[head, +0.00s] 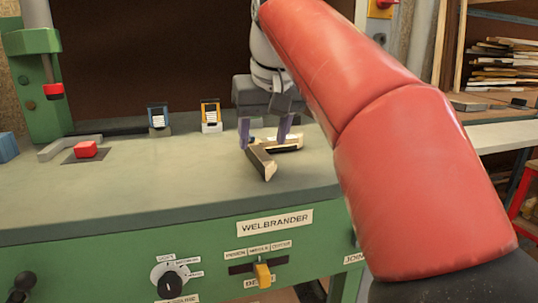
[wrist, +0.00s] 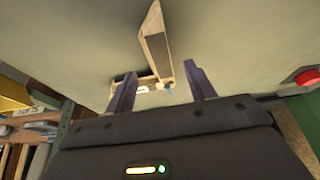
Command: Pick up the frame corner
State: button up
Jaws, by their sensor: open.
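The frame corner (head: 263,163) is an L-shaped piece of dark and pale wood lying on the green-grey bench top. In the head view my gripper (head: 264,135) is above and around its far part, with the two purple fingers apart. In the wrist view the frame corner (wrist: 156,50) has one arm pointing away from my gripper (wrist: 160,90). Its other arm lies across near the open fingertips, and the left finger partly hides it. I cannot tell whether the fingers touch the wood.
A red block (head: 86,149) on a dark plate is at the left of the bench. A blue-topped holder (head: 158,117) and an orange-topped holder (head: 210,113) stand at the back. A green column (head: 42,85) rises at the far left. The front bench top is clear.

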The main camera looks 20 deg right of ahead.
aim_at(262, 151)
jog(key=x, duration=0.3)
jog(key=shift+s+f+b, duration=0.1)
jog(key=shift+f+b, duration=0.2)
jog(key=shift+f, duration=0.05)
jog(key=c, duration=1.1)
jog(key=shift+r, duration=0.15)
notch_tip(262, 151, up, 8)
jog(key=shift+f+p, duration=0.1)
jog(key=shift+p, duration=1.05)
jog(key=shift+r, duration=1)
